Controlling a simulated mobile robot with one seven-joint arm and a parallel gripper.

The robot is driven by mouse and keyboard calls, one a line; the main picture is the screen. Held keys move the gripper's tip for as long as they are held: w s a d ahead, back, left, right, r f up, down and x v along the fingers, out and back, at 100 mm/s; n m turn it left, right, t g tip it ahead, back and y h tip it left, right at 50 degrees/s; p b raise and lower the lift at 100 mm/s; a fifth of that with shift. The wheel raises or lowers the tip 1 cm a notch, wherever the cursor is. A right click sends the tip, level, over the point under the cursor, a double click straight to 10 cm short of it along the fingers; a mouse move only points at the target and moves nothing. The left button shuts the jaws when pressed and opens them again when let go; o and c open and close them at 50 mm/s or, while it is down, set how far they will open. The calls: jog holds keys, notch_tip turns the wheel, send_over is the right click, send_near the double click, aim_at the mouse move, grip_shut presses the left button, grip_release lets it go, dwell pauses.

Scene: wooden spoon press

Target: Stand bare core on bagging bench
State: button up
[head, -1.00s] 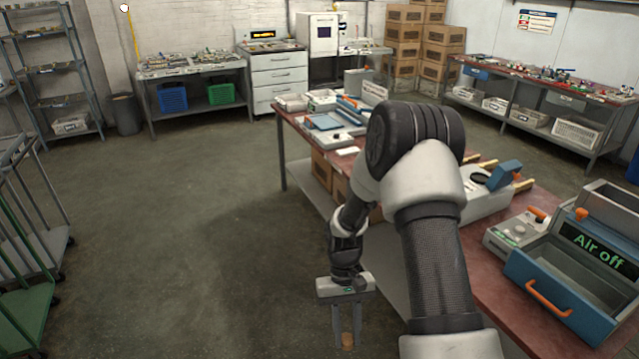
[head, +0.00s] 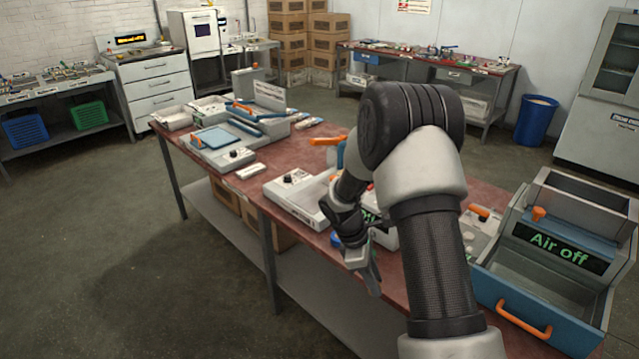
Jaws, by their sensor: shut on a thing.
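My gripper (head: 371,278) hangs at the near edge of the red-topped bench (head: 213,167), below my forearm, seen edge-on. Its fingers point down and look close together. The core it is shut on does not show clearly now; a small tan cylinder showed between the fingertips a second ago. I cannot tell which bench is the bagging bench.
The red-topped bench carries a white device (head: 297,199) left of my gripper and a blue pad unit (head: 213,138) further back. A grey and blue "Air off" box (head: 548,262) with an orange handle stands at right. Open floor (head: 110,240) lies left.

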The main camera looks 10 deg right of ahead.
jog(key=w+d+r+n+t+y+b, duration=0.1)
jog(key=w+d+r+n+t+b, duration=0.15)
jog(key=w+d+n, duration=0.4)
jog(key=w+d+r+n+t+y+b, duration=0.1)
jog(key=w+d+r+n+t+b, duration=0.15)
jog(key=n, duration=0.75)
jog(key=f, duration=0.3)
jog(key=f+b, duration=0.1)
jog(key=f, duration=0.2)
jog(key=f+b, duration=0.1)
jog(key=f, duration=0.3)
jog(key=shift+s, duration=0.4)
jog(key=shift+d+t, duration=0.1)
jog(key=shift+t, duration=0.2)
jog(key=o, duration=0.6)
jog(key=shift+f, duration=0.15)
jog(key=o, duration=0.4)
jog(key=shift+o, duration=0.2)
